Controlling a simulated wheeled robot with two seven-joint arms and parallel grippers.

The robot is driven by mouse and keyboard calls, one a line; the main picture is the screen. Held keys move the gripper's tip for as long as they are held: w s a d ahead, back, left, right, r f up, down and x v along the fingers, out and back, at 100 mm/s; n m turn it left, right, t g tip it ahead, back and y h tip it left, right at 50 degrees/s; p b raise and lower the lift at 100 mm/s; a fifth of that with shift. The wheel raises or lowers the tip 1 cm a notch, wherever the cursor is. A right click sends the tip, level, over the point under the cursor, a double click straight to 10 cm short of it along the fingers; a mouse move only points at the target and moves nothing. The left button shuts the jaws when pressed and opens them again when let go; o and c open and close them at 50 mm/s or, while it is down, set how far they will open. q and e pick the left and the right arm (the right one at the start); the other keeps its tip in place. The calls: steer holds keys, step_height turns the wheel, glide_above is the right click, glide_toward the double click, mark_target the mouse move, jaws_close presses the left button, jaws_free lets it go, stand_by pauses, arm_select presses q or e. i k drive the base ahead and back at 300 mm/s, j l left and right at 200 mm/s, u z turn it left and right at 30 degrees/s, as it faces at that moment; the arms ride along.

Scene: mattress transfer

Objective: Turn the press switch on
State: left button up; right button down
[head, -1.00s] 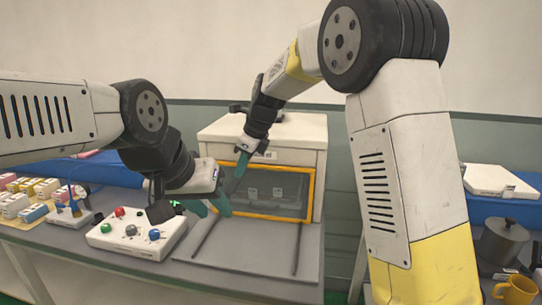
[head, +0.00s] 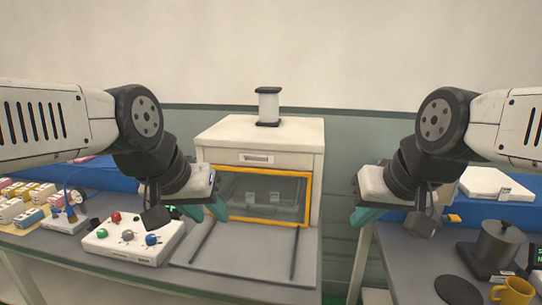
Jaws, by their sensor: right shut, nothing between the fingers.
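A white control box (head: 125,252) with red (head: 115,217), green (head: 101,234) and blue (head: 151,239) buttons and a small grey knob sits on the left table. I cannot tell which control is the press switch. A white cabinet-like machine (head: 262,140) with a yellow-framed window (head: 265,195) stands behind a grey plate. My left gripper (head: 205,210) is above the box's right end, in front of the machine's left side; its teal fingers look apart and empty. It hides part of the box's back right corner. My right gripper (head: 364,214) is shut and empty, right of the machine.
Several coloured blocks (head: 35,200) and a small gauge device (head: 66,219) are at the left. A gap separates the two tables.

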mark_target(116, 217)
steer(key=u, duration=1.4)
